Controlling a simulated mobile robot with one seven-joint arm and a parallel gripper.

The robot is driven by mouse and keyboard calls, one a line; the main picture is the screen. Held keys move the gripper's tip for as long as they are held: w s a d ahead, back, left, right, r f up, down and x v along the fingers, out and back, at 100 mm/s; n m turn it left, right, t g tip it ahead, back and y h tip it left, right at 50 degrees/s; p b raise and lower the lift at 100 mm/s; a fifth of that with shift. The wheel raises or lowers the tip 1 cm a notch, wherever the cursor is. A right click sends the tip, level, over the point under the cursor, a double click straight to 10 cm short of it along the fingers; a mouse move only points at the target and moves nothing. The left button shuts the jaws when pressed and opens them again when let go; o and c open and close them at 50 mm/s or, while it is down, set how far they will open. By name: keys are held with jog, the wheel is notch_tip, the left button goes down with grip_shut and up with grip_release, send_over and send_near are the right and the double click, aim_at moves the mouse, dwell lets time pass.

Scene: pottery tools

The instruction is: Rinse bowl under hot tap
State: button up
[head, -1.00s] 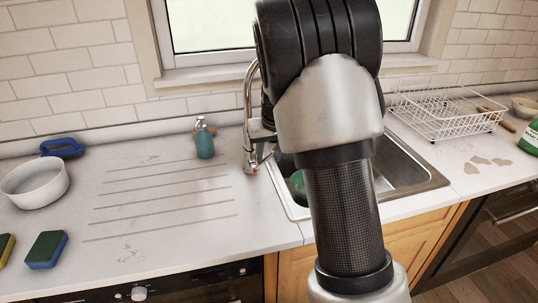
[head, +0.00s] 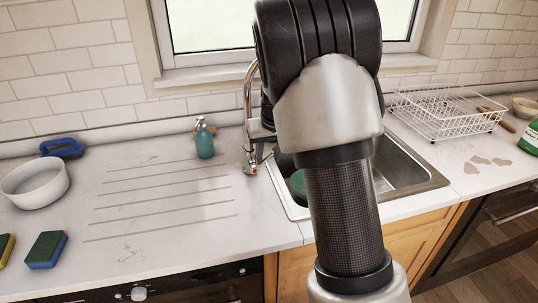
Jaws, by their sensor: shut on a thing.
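The chrome tap (head: 249,95) stands at the back left corner of the sink, with a red-marked handle (head: 251,168) low on it. A green round thing, probably the bowl (head: 297,183), sits in the sink, mostly hidden behind my arm. My gripper (head: 262,156) shows only in small part, pointing down beside the tap's handle; it appears shut on that handle, though the contact is hard to see. I cannot see water from the spout. A white bowl (head: 36,186) stands on the counter at the far left.
A teal soap bottle (head: 204,140) stands left of the tap. A blue-handled brush (head: 62,147) and a green-and-blue sponge (head: 46,250) lie at the left. A white dish rack (head: 445,112) stands right of the sink (head: 415,178). The grooved counter between is clear.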

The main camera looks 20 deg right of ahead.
jog(key=a+r+p, duration=0.4)
jog(key=r+p, duration=0.3)
jog(key=r, duration=0.2)
jog(key=shift+r+p, duration=0.25)
jog(key=shift+p, duration=0.05)
dwell(0.7)
jog(key=shift+a, duration=0.15)
jog(key=s+r+y, duration=0.1)
jog(key=s+r, duration=1.2)
jog(key=s, duration=0.4)
jog(key=s+t+h+p, duration=0.1)
jog(key=s, duration=1.5)
jog(key=shift+s+a+r+t+p, duration=0.15)
jog(key=shift+s+r+t+p, duration=0.1)
jog(key=shift+r+t+p, duration=0.1)
